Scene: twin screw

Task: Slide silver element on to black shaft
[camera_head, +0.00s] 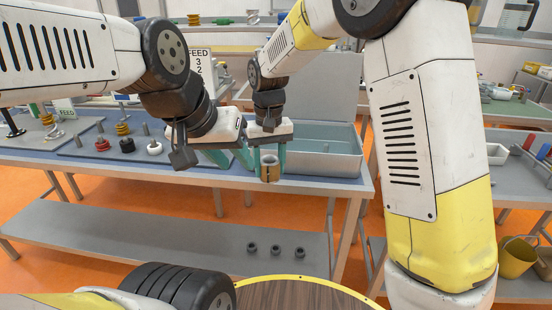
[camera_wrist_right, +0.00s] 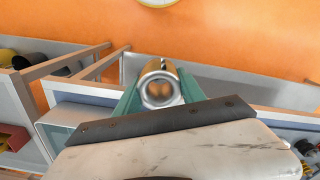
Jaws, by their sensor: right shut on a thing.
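My right gripper (camera_head: 268,163) is shut on the silver element (camera_head: 269,172), a short cylinder that hangs past the fingertips in front of the bench edge. In the right wrist view the silver element (camera_wrist_right: 160,88) sits between the teal fingers, its round open end facing the camera. Its bore looks brownish inside. My left gripper (camera_head: 233,158) is just left of the right one, with its teal fingers apart and nothing seen between them. The two grippers overlap in the picture, so I cannot tell whether they touch. I cannot make out a black shaft for certain.
The workbench (camera_head: 330,190) carries a grey open case (camera_head: 325,148) at the right. Further left are a grey board (camera_head: 85,158) with upright pegs, and yellow, red, black and white pieces. Three small dark rings (camera_head: 276,249) lie on the lower shelf (camera_head: 170,228).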

